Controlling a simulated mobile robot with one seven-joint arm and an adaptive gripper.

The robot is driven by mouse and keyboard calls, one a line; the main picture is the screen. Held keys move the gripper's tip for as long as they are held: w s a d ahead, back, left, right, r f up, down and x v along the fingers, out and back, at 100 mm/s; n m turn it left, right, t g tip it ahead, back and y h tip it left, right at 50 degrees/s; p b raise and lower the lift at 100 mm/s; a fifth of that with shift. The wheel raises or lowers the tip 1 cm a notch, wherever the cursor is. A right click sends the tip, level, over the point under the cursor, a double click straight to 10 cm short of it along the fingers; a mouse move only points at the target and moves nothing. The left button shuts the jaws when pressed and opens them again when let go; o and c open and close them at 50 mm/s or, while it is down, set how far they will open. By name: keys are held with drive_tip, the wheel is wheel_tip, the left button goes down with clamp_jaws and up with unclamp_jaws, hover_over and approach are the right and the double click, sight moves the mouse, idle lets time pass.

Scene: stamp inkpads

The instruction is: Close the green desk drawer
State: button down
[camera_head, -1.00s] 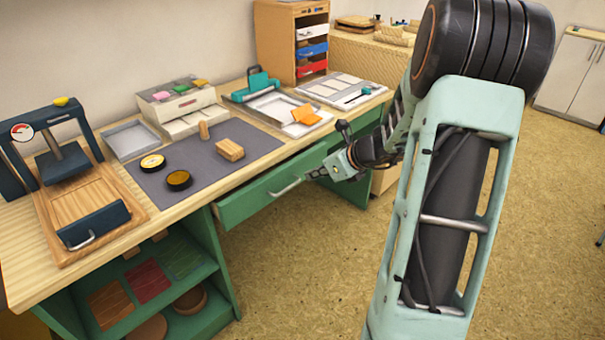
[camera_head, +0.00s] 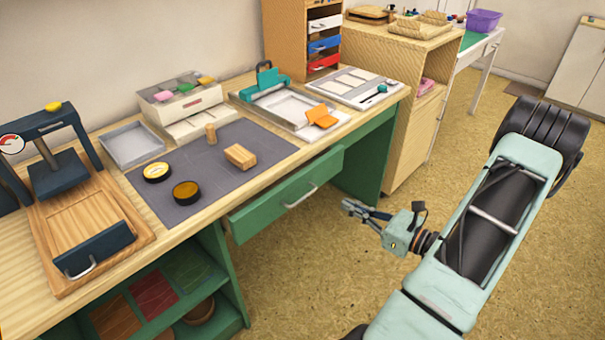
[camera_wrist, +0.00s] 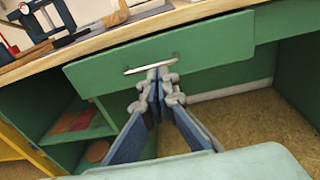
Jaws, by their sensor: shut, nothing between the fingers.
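The green drawer (camera_head: 285,195) sits under the desktop, its front standing slightly out from the desk. Its pale bar handle (camera_head: 301,196) is at the middle of the front. In the wrist view the drawer front (camera_wrist: 100,72) spans the upper part, with the handle (camera_wrist: 140,69) just beyond my fingertips. My gripper (camera_head: 349,207) is shut and empty, in front of the drawer, to the right of the handle and apart from it in the head view. In the wrist view my gripper (camera_wrist: 159,86) overlaps part of the handle; contact is not visible there.
The wooden desktop (camera_head: 190,222) holds a grey mat with inkpads and wooden blocks, trays and a press. Green open shelves (camera_head: 215,287) stand below left. A wooden cabinet (camera_head: 395,130) stands right of the desk. The floor (camera_head: 300,270) before the drawer is clear.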

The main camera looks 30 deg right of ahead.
drive_tip(key=t, duration=0.1)
drive_tip(key=b, duration=0.3)
approach(307, 176)
drive_tip(key=shift+h, duration=0.4)
drive_tip(key=x, duration=0.6)
drive_tip(key=shift+a, duration=0.35)
drive_tip(key=shift+w+a, duration=0.1)
drive_tip(key=shift+w, duration=0.2)
drive_tip(key=x, duration=0.5)
drive_tip(key=shift+r+p, duration=0.2)
drive_tip(key=shift+p, duration=0.2)
